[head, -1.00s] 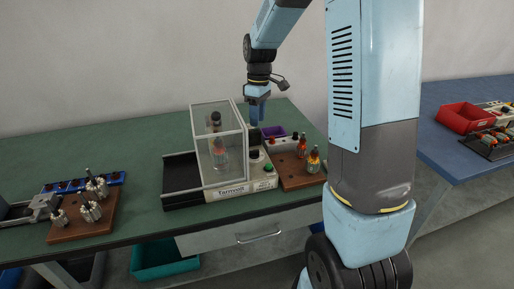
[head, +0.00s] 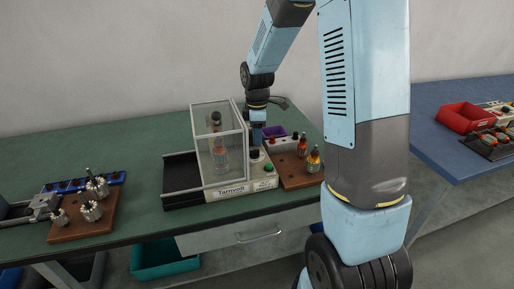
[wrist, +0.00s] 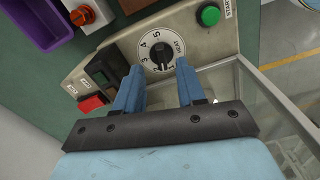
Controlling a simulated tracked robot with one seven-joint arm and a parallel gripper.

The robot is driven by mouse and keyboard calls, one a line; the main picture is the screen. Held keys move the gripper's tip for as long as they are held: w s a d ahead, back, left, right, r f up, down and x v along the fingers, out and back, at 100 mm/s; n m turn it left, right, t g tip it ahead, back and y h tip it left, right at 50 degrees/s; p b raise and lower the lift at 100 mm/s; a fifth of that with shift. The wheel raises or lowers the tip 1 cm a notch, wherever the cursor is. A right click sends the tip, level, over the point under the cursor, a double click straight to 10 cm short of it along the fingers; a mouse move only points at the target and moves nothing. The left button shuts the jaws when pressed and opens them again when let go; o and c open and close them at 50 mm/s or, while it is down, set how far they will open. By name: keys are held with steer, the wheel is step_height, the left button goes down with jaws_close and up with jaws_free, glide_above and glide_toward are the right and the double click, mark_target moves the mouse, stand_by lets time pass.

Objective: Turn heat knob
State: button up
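The heat knob (wrist: 162,54) is a dark round knob with a light pointer on a white dial numbered 1 to 5, labelled HEAT, in the wrist view. My gripper (wrist: 161,70) is open, its two blue fingers apart with the dial between and just beyond their tips. I cannot tell whether the fingers touch the knob.
A green START button (wrist: 209,15) sits right of the dial and a red button (wrist: 91,104) to its left. A clear guard box (head: 219,148) stands beside the panel. A purple bin (head: 273,132) and a brown board (head: 297,178) with armatures are close by.

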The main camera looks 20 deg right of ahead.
mark_target(257, 150)
steer(key=shift+f, duration=2.7)
jaws_close()
